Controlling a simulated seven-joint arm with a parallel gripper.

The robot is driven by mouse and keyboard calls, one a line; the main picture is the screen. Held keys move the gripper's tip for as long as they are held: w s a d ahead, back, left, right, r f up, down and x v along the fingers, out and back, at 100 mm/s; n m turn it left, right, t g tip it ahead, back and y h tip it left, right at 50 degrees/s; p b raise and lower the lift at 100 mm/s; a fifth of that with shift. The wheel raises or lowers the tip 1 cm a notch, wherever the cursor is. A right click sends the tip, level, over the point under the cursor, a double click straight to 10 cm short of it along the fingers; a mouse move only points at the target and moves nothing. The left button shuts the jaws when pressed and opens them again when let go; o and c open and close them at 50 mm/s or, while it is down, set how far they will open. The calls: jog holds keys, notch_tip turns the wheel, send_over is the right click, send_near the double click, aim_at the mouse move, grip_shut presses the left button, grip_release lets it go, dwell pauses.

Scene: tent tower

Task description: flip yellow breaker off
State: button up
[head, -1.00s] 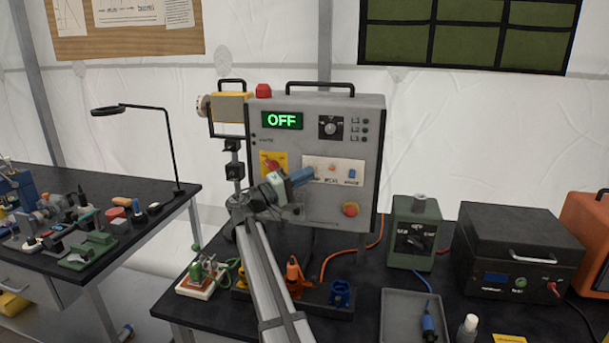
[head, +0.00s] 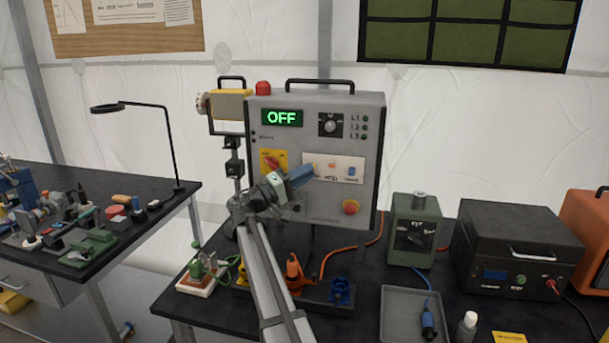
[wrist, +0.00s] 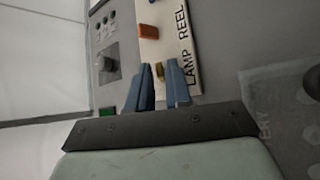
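The yellow breaker (wrist: 160,70) is a small switch at the near end of the white switch strip (wrist: 181,45) in the wrist view. My gripper (wrist: 161,72) has two blue fingers, parted by a narrow gap, and the yellow breaker shows in that gap. I cannot tell whether the fingers touch it. In the head view my gripper (head: 305,174) is at the left part of the strip (head: 343,174), partly covering it. An orange switch (wrist: 148,32) sits beyond the yellow one.
A blue switch (head: 352,171) is at the right of the strip. A red handle (head: 271,163) is close to my gripper's left.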

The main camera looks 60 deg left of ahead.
jog(key=v, duration=1.3)
jog(key=shift+s, duration=0.45)
